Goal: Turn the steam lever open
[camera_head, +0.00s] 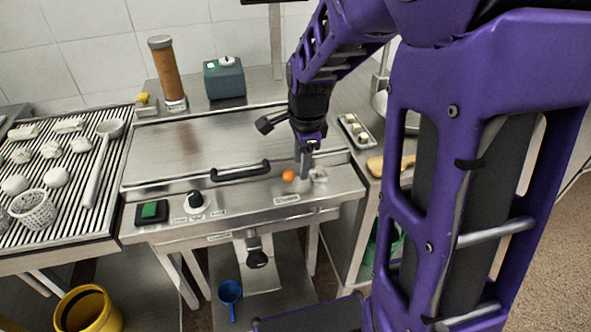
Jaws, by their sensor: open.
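A steel machine with a flat lid (225,140) stands in the middle of the camera_head view. At the right of its sloped front panel is a small orange ball-like part (289,175), with a pale part (319,176) beside it. A label (286,198) sits just below; its lettering is too small to read surely. The orange part looks like the steam lever's knob, but I cannot tell for sure. My gripper (307,168) points down just right of the orange part, between it and the pale part. It is open; its fingers partly hide this spot, and contact is unclear.
A black lid handle (240,172) lies left of my gripper. A black dial (196,200) and green button (152,211) are further left on the panel. A black-knobbed lever (257,259) hangs below. A slatted rack (98,165) with baskets and white lumps adjoins at left.

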